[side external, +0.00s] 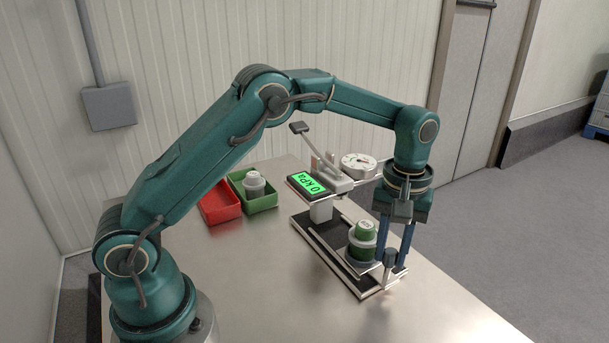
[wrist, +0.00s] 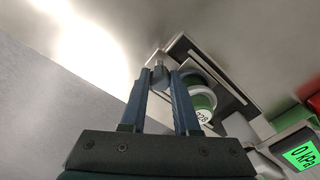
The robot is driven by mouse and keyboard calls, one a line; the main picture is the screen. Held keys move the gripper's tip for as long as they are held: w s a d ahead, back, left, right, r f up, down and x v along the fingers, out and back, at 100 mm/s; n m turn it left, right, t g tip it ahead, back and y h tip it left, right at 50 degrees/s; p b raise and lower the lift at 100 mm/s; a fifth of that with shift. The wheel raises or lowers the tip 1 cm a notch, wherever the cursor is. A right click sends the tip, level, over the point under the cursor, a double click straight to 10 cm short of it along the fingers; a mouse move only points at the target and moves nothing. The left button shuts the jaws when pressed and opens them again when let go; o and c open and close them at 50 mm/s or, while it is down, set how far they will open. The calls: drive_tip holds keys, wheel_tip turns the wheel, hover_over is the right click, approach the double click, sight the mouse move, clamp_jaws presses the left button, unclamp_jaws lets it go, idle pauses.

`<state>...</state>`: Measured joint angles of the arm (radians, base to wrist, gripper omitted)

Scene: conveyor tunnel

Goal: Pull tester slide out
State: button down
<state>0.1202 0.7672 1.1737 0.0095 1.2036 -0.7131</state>
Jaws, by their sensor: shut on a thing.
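The tester (side external: 322,190) stands on the table with a green display reading 0 kPa. Its slide (side external: 352,264) lies on a dark base rail, at the end away from the display. A green and white jar (side external: 364,236) stands upright on the slide, clear of the tester head; in the wrist view the jar (wrist: 200,103) shows a number on its lid. My gripper (side external: 395,262) points down at the slide's outer end and is shut on a small grey handle post (side external: 390,257). The post also shows between the fingers in the wrist view (wrist: 160,73).
A red tray (side external: 220,203) and a green tray (side external: 262,202) holding a white-lidded jar (side external: 254,182) stand left of the tester.

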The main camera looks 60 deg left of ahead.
drive_tip(key=shift+d+r, duration=0.1)
drive_tip(key=shift+d, duration=0.2)
drive_tip(key=c, duration=0.7)
unclamp_jaws()
drive_tip(key=shift+o, duration=0.2)
drive_tip(key=shift+a, duration=0.1)
drive_tip(key=shift+r, duration=2.5)
